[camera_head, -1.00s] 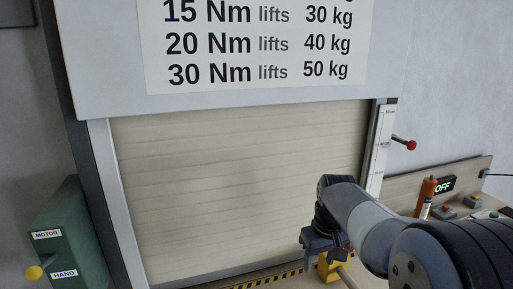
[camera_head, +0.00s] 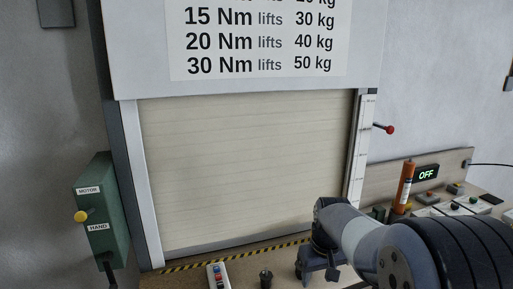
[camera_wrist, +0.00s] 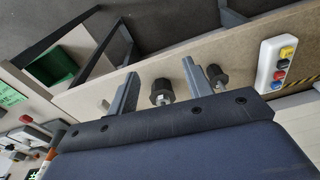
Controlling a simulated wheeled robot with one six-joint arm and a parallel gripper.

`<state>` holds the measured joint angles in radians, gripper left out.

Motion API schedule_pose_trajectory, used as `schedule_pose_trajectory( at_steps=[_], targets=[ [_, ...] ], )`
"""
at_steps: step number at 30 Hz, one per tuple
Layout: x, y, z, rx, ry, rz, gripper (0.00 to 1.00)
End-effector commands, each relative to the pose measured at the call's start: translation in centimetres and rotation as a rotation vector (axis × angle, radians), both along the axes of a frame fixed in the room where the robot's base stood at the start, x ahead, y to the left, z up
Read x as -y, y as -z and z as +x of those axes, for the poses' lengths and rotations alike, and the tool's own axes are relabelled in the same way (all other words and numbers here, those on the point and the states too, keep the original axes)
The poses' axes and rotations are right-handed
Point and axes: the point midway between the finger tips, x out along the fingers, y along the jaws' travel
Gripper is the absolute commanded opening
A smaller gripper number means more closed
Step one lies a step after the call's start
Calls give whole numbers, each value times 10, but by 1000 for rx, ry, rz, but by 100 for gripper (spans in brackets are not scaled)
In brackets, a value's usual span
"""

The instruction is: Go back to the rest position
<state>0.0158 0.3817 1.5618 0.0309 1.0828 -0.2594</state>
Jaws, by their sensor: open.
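My gripper (camera_head: 318,268) shows in the head view at the lower right of the shutter, above the bench, with its fingertips largely hidden. In the wrist view my gripper (camera_wrist: 159,88) is open, its two grey fingers apart with nothing held between them. A black knob-like part (camera_wrist: 162,90) with a metal end shows in the gap between the fingers, apparently on the bench beyond. The pale slatted shutter (camera_head: 250,165) is down close to the striped yellow-black strip (camera_head: 235,256).
A button box (camera_head: 218,274) lies on the bench; it also shows in the wrist view (camera_wrist: 284,62). A green motor/hand box (camera_head: 101,215) is at left. At right are an orange tube (camera_head: 404,187), an OFF display (camera_head: 426,174) and a red-knobbed lever (camera_head: 389,129).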

Motion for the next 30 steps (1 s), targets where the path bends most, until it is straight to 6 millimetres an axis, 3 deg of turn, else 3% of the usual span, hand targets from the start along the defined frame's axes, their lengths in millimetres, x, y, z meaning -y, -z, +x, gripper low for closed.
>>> schedule_pose_trajectory(
  at_steps=[1, 18, 24, 30],
  targets=[
    [0, 15, 0, -4, 12, 0, 48],
    [-1, 129, -5, -4, 153, -1, 48],
    [-1, 162, -10, -3, 195, 0, 48],
    [-1, 180, -13, 1, 220, 1, 48]
  ],
)
